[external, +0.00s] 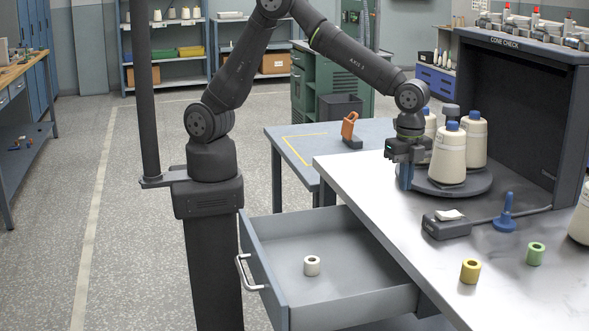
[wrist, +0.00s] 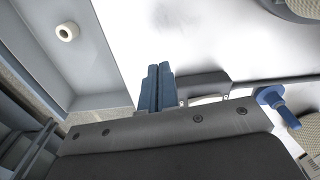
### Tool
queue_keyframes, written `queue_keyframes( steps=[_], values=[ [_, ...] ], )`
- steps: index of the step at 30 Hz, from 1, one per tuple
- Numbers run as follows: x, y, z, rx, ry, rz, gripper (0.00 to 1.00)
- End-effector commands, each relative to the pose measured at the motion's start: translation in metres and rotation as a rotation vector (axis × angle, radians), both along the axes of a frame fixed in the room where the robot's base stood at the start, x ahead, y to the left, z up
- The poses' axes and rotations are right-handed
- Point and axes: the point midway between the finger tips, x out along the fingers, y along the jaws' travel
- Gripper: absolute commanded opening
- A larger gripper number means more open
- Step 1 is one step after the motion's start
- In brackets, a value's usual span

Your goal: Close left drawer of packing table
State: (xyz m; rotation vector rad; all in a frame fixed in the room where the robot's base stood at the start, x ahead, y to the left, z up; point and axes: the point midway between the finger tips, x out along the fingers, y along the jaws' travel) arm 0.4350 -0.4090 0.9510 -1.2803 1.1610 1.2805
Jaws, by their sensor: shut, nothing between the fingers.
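The left drawer (external: 374,271) of the packing table (external: 355,171) is pulled open toward the left in the external view. Its silver handle (external: 245,271) is on the front panel. A white bobbin (external: 312,265) stands inside it. In the wrist view the drawer (wrist: 98,60) shows at upper left, with the bobbin (wrist: 67,31) in it. My gripper (external: 406,183) is above the tabletop, near the cone turntable, well away from the handle. In the wrist view its blue fingers (wrist: 157,88) are together with nothing between them.
Cream cones stand on a dark turntable (external: 431,183) close beside my gripper. A grey device (external: 447,228), blue spindle (external: 505,214), yellow bobbin (external: 470,270) and green bobbin (external: 536,253) are on the tabletop. A dark booth (external: 515,110) stands behind. Floor left of the drawer is clear beyond my pedestal.

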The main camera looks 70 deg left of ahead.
Motion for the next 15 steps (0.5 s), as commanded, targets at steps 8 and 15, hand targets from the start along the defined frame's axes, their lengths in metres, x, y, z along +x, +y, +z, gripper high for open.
queue_keyframes(
  steps=[8,15],
  values=[
    [-0.082,-0.062,-0.009,0.127,-0.039,-0.311,0.00],
    [-0.181,-0.113,-0.014,0.270,-0.115,-0.650,0.00]
  ],
)
